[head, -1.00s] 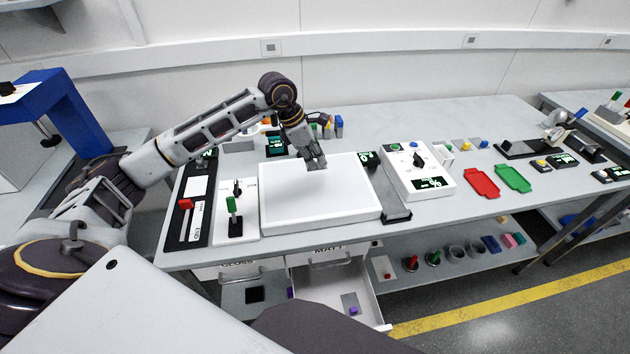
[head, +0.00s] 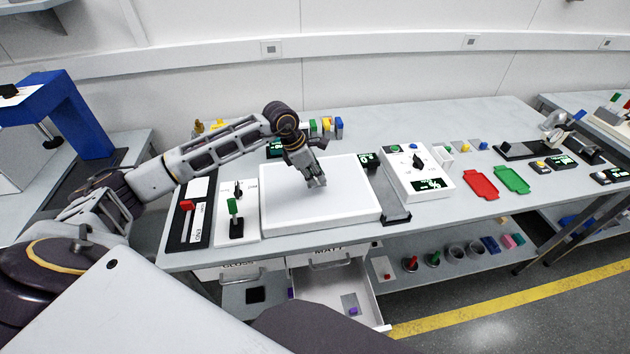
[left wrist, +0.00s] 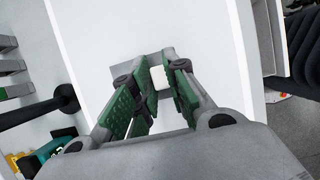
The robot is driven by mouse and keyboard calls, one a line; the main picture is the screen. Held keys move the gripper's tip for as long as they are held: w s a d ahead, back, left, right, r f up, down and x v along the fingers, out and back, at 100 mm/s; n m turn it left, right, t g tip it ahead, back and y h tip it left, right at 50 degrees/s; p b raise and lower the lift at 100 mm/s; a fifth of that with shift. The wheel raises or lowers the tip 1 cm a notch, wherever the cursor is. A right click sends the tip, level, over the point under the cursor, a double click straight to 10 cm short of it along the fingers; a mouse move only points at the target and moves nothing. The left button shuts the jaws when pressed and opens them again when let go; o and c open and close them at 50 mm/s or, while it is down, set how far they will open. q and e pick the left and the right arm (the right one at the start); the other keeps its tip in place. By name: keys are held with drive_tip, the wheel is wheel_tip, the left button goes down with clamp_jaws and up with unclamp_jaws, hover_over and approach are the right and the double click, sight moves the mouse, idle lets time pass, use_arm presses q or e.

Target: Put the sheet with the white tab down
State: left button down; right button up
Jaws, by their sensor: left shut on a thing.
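My left gripper (head: 317,184) is low over the white light panel (head: 285,208), right of its middle. In the left wrist view the green-padded fingers (left wrist: 160,88) are shut on the white tab (left wrist: 160,77) of a small grey sheet (left wrist: 150,67). The sheet appears close above or against the panel's bright surface; I cannot tell if it touches. My right gripper is not in view.
Left of the panel are a green-handled lever (head: 232,206) and a red-handled slider (head: 187,205). A white control box (head: 417,172) stands at right. Red (head: 481,184) and green (head: 513,179) trays lie beyond it. An open drawer (head: 372,303) below holds a purple-tabbed sheet. Most of the panel is clear.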

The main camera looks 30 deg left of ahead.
use_arm(q)
drive_tip(key=shift+f, duration=1.2)
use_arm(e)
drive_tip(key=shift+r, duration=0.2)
use_arm(q)
drive_tip(key=shift+f, duration=0.15)
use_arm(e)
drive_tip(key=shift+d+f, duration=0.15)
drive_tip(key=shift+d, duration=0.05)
use_arm(q)
drive_tip(key=c, duration=1.7)
unclamp_jaws()
drive_tip(key=shift+o, duration=1.3)
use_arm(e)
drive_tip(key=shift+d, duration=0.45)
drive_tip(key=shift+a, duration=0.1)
